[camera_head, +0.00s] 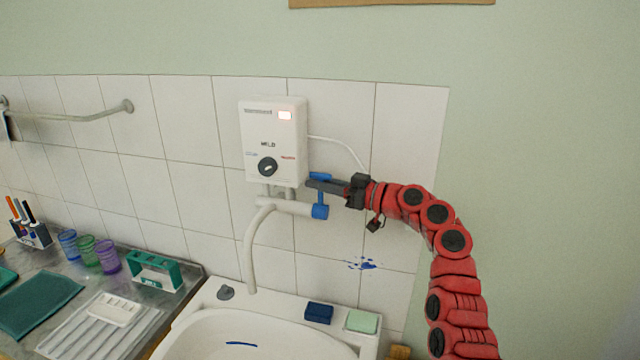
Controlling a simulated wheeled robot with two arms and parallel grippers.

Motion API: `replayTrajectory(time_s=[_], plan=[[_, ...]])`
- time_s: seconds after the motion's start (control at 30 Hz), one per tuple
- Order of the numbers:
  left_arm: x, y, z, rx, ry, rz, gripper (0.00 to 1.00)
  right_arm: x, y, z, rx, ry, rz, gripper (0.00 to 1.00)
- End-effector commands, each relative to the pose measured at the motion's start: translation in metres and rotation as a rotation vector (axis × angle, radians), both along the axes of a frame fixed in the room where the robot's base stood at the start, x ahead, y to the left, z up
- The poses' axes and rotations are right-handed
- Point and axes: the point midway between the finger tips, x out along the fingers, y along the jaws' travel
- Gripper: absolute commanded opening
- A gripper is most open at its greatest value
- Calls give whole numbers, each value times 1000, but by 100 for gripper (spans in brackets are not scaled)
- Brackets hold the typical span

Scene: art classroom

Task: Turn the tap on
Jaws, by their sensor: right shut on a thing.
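The tap (262,221) is a white curved spout under a white wall-mounted water heater (273,140), above a white sink (258,335). Its blue handle (320,211) is at the right end of the tap body, with a blue lever part reaching up. My right gripper (318,184) comes in from the right and is shut on the blue handle's upper part. The fingers partly hide that part of the handle. No water shows below the spout. My left gripper is not in view.
A blue sponge (319,313) and a green soap block (361,321) lie on the sink's back rim. A counter at left holds colored cups (87,250), a teal holder (155,270) and a white tray (101,328). A rail (75,116) is on the tiled wall.

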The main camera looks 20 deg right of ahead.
Motion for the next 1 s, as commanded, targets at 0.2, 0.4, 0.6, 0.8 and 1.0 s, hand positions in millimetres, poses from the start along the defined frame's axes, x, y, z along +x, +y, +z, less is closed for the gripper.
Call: replayTrajectory(time_s=[0.2,0.4,0.6,0.8,1.0], plan=[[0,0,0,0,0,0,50,0,0,0,0,0,0,0],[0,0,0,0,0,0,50,0,0,0,-1,-1,0,0],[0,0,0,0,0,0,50,0,0,1,0,-1,-1,0],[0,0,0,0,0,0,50,0,0,1,0,-1,-1,0],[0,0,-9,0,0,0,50,-1,0,-3,-9,-14,-1,0]])
